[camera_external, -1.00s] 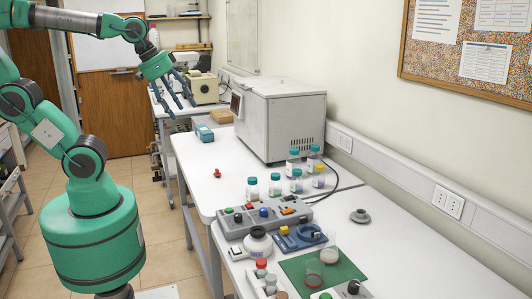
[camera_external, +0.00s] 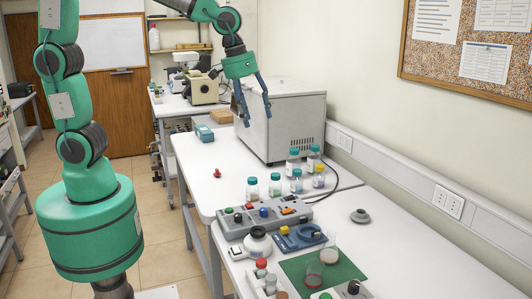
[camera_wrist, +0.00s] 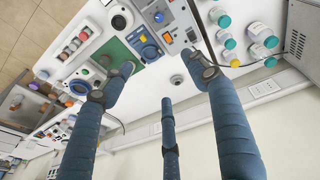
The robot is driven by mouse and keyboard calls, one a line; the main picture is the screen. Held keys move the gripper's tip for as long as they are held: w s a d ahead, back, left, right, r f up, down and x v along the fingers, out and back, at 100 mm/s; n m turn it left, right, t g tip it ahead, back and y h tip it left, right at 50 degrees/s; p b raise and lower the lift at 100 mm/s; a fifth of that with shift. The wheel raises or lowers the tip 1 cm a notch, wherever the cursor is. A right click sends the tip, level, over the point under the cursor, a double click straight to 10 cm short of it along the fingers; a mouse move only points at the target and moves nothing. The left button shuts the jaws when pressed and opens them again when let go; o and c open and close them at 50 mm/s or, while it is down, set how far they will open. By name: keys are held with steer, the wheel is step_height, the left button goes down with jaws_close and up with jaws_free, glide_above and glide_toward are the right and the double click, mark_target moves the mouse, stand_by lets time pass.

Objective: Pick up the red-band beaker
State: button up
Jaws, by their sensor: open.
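The red-band beaker (camera_external: 314,276) is a small clear beaker with a reddish band, standing upright on the green mat (camera_external: 350,270) near the front of the bench in the external view. A second clear beaker (camera_external: 330,255) stands just behind it. My gripper (camera_external: 257,122) is open and empty, in the air in front of the grey box, far behind and above the beaker. In the wrist view my gripper's blue fingers (camera_wrist: 160,70) are spread. The green mat (camera_wrist: 113,50) shows there beyond the left finger, but I cannot clearly pick out the red-band beaker.
Several teal-capped bottles (camera_external: 275,186) stand behind the mat. The bench's right side is mostly clear.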

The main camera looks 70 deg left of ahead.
steer(key=w+d+f+p, duration=0.2)
steer(key=w+d+f, duration=0.25)
steer(key=d, duration=0.45)
steer(key=n+g+y+p, duration=0.1)
steer(key=n+g+p, duration=0.1)
steer(key=g+p, duration=0.15)
glide_above(314, 274)
steer(key=w+a, duration=0.1)
steer(key=a, duration=0.1)
step_height(314, 274, down, 18)
steer(key=shift+w+a+f+t, duration=0.1)
steer(key=shift+a+f+t, duration=0.1)
steer(key=shift+t, duration=0.25)
steer(key=shift+f, duration=0.15)
steer(key=shift+f+p, duration=0.45)
steer(key=shift+f, duration=3.7)
steer(key=shift+w+d+f+p, duration=0.15)
steer(key=shift+f+p, duration=0.15)
steer(key=shift+f, duration=2.3)
